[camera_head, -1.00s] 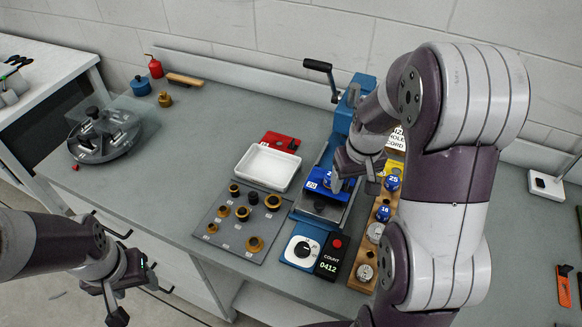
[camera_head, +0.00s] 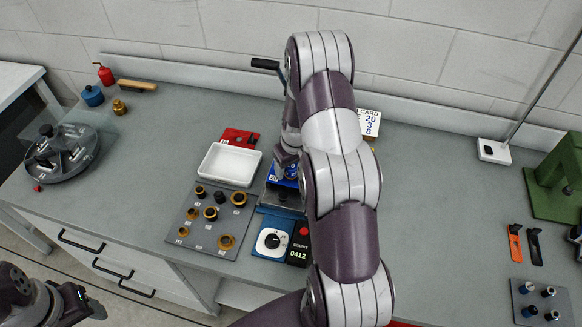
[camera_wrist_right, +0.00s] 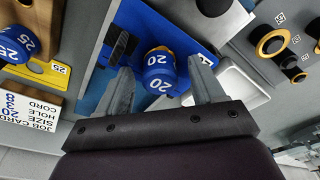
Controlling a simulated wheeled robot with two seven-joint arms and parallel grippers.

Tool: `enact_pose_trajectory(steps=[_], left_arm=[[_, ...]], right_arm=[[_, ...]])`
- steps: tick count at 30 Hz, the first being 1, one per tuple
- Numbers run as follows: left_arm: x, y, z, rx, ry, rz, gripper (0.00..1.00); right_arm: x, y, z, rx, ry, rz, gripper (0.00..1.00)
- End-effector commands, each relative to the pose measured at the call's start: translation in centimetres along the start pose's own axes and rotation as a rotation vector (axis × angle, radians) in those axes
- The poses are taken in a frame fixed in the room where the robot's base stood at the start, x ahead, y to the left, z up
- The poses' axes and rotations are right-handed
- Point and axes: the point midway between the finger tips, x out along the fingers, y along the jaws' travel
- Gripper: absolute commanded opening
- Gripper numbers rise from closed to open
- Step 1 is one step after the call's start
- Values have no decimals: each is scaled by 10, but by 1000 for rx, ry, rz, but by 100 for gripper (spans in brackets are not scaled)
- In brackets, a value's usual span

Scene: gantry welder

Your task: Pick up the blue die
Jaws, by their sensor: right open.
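The blue die (camera_wrist_right: 160,75), a short cylinder marked 20 with a yellow band, stands in the right wrist view on the blue bed of the press (camera_wrist_right: 190,45). It lies between the two fingers of my right gripper (camera_wrist_right: 162,66), with a visible gap on each side. My right gripper is open. In the head view my right gripper (camera_head: 287,160) is over the press, and my arm hides much of both. My left gripper (camera_head: 75,302) is at the lower left, off the bench; its jaws are unclear.
A white tray (camera_head: 229,164) and a grey board with several rings (camera_head: 208,240) stand left of the press. A dial box (camera_head: 270,243) and a counter (camera_head: 299,247) are in front. Another blue die marked 25 (camera_wrist_right: 14,44) stands left in the wrist view. The bench right of my arm has free room.

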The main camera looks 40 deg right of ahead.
Motion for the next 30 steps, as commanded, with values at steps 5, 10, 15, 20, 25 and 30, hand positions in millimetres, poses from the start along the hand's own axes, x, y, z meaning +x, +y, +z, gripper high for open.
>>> enact_pose_trajectory(steps=[5,10,15,20,25,30], left_arm=[[0,0,0,0,0,0,57],[0,0,0,0,0,0,57],[0,0,0,0,0,0,57],[4,0,0,0,0,0,57],[12,0,1,0,0,0,57],[23,0,3,0,0,0,57]], right_arm=[[0,0,0,0,0,0,35],[-1,0,0,0,1,0,0],[-1,0,0,0,1,0,0],[-8,0,-2,-2,2,0,0],[-33,0,-7,-2,6,1,0],[-61,-1,21,2,4,1,0]])
